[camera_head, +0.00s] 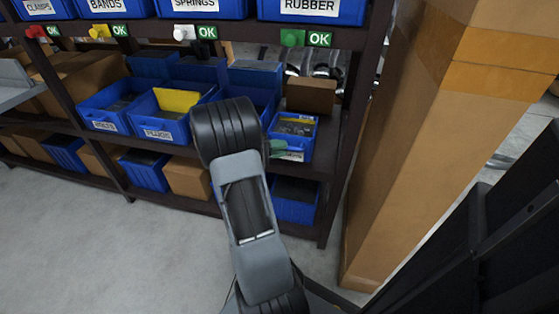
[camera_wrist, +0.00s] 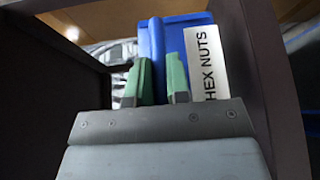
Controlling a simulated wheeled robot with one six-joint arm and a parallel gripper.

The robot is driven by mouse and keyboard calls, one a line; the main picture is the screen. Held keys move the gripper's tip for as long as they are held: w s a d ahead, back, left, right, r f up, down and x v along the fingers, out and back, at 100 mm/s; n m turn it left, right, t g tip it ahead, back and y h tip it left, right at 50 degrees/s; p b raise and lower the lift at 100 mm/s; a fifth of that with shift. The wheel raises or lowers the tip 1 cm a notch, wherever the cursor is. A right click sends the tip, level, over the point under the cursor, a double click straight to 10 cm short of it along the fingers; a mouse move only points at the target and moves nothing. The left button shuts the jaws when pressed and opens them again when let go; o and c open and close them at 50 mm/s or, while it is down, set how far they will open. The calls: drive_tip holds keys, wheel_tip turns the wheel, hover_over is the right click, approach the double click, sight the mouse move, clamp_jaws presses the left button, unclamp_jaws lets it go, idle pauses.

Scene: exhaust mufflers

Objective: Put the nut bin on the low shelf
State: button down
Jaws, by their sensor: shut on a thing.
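The nut bin (camera_head: 292,128) is a small blue bin with grey contents and a yellow card inside. Its white label reads HEX NUTS in the wrist view (camera_wrist: 205,60). It is at the right end of the shelf level (camera_head: 322,165) below the OK tags, beside the right post. My gripper (camera_head: 277,148) has green fingers and is shut on the bin's front; the fingers also show in the wrist view (camera_wrist: 160,80), on a blue front part of the bin. Whether the bin rests on the board or hangs just above it, I cannot tell.
Blue bins labelled BOLTS (camera_head: 105,108) and PLUGS (camera_head: 160,118) stand left on the same level. A cardboard box (camera_head: 311,95) is behind the nut bin. A lower level holds boxes and a blue bin (camera_head: 296,200). A cardboard-coloured column (camera_head: 400,150) stands right of the rack.

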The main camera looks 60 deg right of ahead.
sight(293, 155)
drive_tip(key=shift+w+d+f, duration=0.35)
drive_tip(key=shift+d+f, duration=0.15)
drive_tip(key=shift+f, duration=0.3)
wheel_tip(293, 155, down, 3)
drive_tip(key=shift+w+f+b, duration=0.1)
drive_tip(key=shift+b, duration=1.1)
drive_tip(key=c, duration=1.1)
unclamp_jaws()
drive_tip(key=p+v, duration=0.3)
drive_tip(key=v, duration=0.9)
drive_tip(key=s+a+r+n+t+y, duration=0.1)
drive_tip(key=a+t+y, duration=0.3)
drive_tip(key=a, duration=0.5)
drive_tip(key=s+a+r+n+t+y, duration=0.2)
drive_tip(key=a+n+t+y, duration=0.2)
drive_tip(key=a, duration=0.6)
drive_tip(key=s+a+r+n+t+y, duration=0.2)
drive_tip(key=a+n+t+y, duration=0.1)
drive_tip(key=a+t, duration=0.4)
drive_tip(key=a+y, duration=0.1)
drive_tip(key=a, duration=0.2)
drive_tip(key=shift+s+a+r, duration=0.2)
drive_tip(key=shift+s+a, duration=0.05)
drive_tip(key=shift+s, duration=0.05)
